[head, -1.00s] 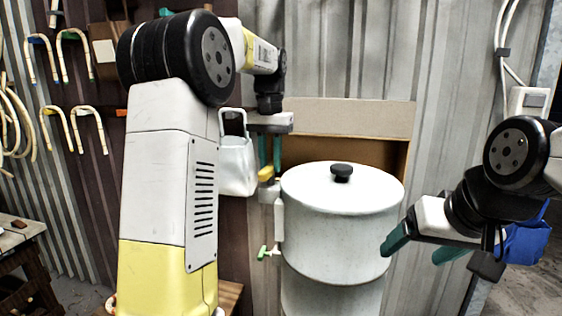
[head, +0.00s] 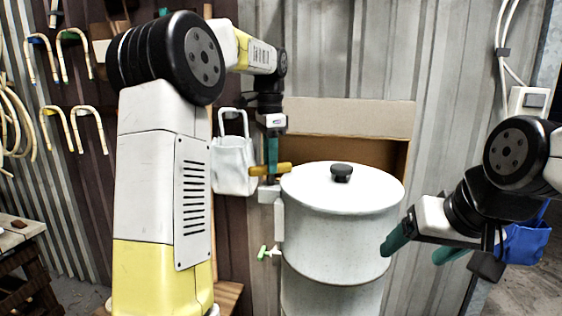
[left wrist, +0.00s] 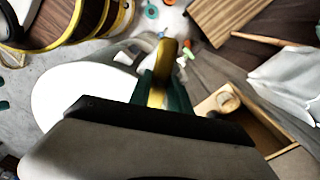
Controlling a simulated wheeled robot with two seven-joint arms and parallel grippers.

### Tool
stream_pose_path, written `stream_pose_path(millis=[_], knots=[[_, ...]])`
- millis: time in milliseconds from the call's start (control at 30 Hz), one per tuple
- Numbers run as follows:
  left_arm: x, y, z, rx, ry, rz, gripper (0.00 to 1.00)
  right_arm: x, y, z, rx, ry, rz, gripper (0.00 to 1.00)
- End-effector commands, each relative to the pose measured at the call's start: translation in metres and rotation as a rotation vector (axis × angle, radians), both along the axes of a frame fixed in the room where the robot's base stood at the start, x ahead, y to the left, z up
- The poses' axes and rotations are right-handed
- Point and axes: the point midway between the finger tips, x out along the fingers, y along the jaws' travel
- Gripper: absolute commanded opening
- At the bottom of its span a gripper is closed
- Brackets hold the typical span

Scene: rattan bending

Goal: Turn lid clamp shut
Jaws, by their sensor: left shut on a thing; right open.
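The yellow clamp handle (head: 284,169) is at the left edge of the pale steamer's lid (head: 365,184) in the head view. It lies roughly level, sideways across the picture. My left gripper (head: 272,158) points down from above and is shut on the handle. In the left wrist view the handle (left wrist: 158,92) shows between the teal fingers (left wrist: 164,90), beside the white lid (left wrist: 75,92). The clamp's lower part is partly hidden there. My right gripper (head: 424,249) is open and empty at the right of the steamer.
A black knob (head: 341,172) tops the lid. A green-handled valve (head: 263,253) sticks out at the steamer's left. A white bag (head: 233,166) hangs left of the clamp. An open brown box (head: 350,140) stands behind. A blue object (head: 525,240) is at far right.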

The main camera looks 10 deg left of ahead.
Motion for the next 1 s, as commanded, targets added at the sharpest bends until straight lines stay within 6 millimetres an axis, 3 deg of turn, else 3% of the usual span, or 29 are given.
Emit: stream_pose_path(millis=[500,1000], knots=[[0.0002,0.0005,0.0004,0.0,-0.001,-0.423,0.0,0.0,0.0,0.0,0.0,0.0,0.0,0.77],[0.0003,0.0005,0.0005,0.001,-0.002,-0.569,0.0,0.0,0.0,0.0,0.0,0.0,0.0,0.77]])
